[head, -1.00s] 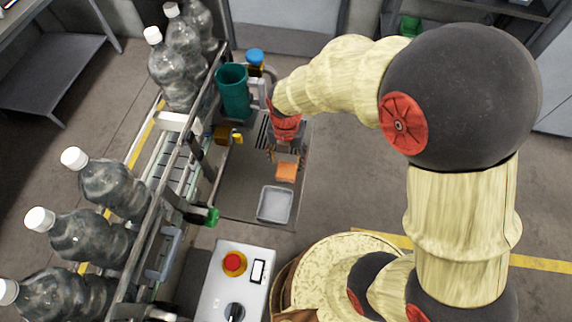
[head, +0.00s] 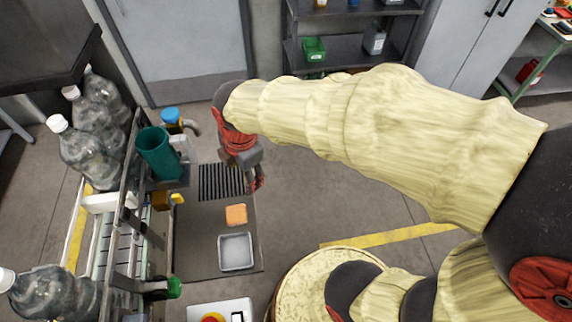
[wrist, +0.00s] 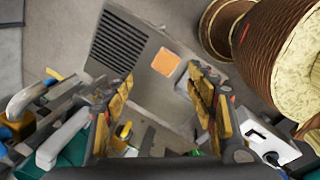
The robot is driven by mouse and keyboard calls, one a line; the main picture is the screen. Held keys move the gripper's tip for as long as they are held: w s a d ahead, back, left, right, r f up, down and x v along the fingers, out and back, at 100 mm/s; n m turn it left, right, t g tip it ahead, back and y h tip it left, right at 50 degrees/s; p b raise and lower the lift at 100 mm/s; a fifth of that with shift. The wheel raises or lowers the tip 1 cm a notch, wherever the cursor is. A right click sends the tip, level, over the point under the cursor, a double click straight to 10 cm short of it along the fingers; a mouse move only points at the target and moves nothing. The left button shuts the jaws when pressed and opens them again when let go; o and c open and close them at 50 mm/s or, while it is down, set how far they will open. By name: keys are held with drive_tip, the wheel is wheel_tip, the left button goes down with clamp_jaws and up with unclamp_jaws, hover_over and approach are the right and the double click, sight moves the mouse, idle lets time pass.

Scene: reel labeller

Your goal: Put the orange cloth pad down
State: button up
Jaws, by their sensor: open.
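The orange cloth pad (head: 236,215) lies flat on the grey work plate (head: 200,237), between the slotted black grille (head: 221,182) and a shallow white tray (head: 236,251). In the wrist view the orange pad (wrist: 166,63) shows beyond the fingertips, apart from them. My gripper (head: 258,180) is beside the grille near the plate's right edge, up and to the right of the pad. In the wrist view my gripper (wrist: 158,95) has its fingers spread with nothing between them.
A teal cup (head: 158,153) and a blue-capped bottle (head: 171,120) stand at the plate's back left. Large clear bottles (head: 85,150) line the conveyor at left. A control box with a red button (head: 213,316) is at the front.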

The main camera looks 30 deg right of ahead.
drive_tip(key=s+d+r+m+t, duration=0.1)
drive_tip(key=s+d+r+m, duration=0.2)
drive_tip(key=m, duration=0.7)
drive_tip(key=s+d+r+m+t, duration=0.2)
drive_tip(key=s+d+r+m, duration=0.2)
drive_tip(key=s+r+m, duration=0.3)
drive_tip(key=r+m, duration=0.1)
drive_tip(key=m, duration=0.2)
drive_tip(key=shift+m+t, duration=0.3)
drive_tip(key=shift+f, duration=0.1)
wheel_tip(320, 180, down, 8)
drive_tip(key=b, duration=0.8)
drive_tip(key=shift+f, duration=0.1)
drive_tip(key=shift+o, duration=0.3)
